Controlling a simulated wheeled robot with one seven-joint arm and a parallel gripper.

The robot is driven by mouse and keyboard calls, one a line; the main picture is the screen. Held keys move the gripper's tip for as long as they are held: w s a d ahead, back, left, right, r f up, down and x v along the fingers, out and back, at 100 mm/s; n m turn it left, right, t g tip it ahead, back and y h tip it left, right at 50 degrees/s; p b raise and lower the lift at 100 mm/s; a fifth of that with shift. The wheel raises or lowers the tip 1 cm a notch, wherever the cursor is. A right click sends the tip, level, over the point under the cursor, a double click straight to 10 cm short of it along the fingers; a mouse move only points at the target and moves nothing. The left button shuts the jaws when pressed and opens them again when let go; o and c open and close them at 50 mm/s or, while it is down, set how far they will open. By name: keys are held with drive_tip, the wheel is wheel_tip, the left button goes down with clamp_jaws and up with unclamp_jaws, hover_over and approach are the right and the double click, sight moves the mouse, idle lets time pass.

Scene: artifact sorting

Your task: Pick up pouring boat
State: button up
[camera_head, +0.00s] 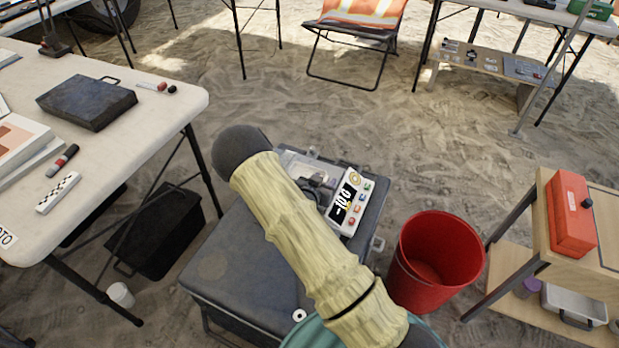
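I cannot pick out the pouring boat for sure. A small grey metallic piece (318,180) lies beside a white device with a display and coloured buttons (348,203), on the dark grey case (222,270) in the middle. It is partly hidden and its shape is unclear. My arm, in a pale yellow sleeve with a dark rounded end, crosses over the case from the lower right to the upper left. It covers much of the case top. My gripper's fingers do not show.
A red bucket (436,262) stands right of the case. A white table (120,145) with a dark box (87,102) is at left. A wooden shelf unit (545,265) with a red box (571,215) is at right. Open sand lies behind the case.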

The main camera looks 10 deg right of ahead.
clamp_jaws()
wheel_tip(320, 180, up, 10)
drive_tip(key=p, duration=0.2)
drive_tip(key=shift+p, duration=0.3)
idle(0.5)
